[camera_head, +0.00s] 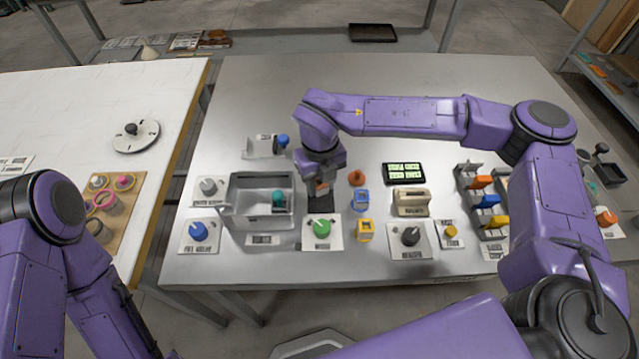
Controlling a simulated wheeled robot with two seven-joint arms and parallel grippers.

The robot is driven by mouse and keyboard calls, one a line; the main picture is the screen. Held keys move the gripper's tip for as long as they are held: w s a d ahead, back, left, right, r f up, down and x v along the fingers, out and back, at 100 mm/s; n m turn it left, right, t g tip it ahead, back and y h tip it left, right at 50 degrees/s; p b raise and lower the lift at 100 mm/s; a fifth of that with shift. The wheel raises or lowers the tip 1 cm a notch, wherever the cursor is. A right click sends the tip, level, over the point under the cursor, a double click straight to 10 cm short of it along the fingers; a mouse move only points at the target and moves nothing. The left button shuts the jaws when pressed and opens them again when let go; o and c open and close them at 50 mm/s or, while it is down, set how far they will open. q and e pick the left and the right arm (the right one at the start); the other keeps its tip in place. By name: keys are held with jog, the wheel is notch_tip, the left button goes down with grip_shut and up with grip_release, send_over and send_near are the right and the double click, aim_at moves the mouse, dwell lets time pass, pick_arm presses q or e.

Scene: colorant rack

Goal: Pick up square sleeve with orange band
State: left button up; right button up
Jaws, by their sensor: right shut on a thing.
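My right gripper (320,188) points down over the middle of the grey table. It is shut on the square sleeve with orange band (321,187), of which only a small orange and pale part shows between the fingers. The sleeve is just above or on a dark pad (321,204); I cannot tell whether it touches it. Two like sleeves stand to the right, one with a blue band (361,200) and one with a yellow band (365,231). My left arm is at the left edge, and its gripper is out of view.
A grey open bin (236,200) stands close left of my right gripper. A green-knobbed plate (322,232) is in front. The table's back is clear.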

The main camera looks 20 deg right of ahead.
notch_tip(320, 180, up, 3)
jog(key=shift+w+f+b, duration=0.1)
jog(key=shift+b, duration=0.4)
jog(key=s+a+r+p, duration=0.2)
jog(key=s+r, duration=1)
jog(key=r, duration=0.2)
jog(key=w+d+f+m+p, duration=0.4)
jog(key=w+d+f+p, duration=0.2)
jog(key=w+d, duration=0.5)
jog(key=shift+w+f, duration=0.5)
jog(key=shift+w, duration=0.2)
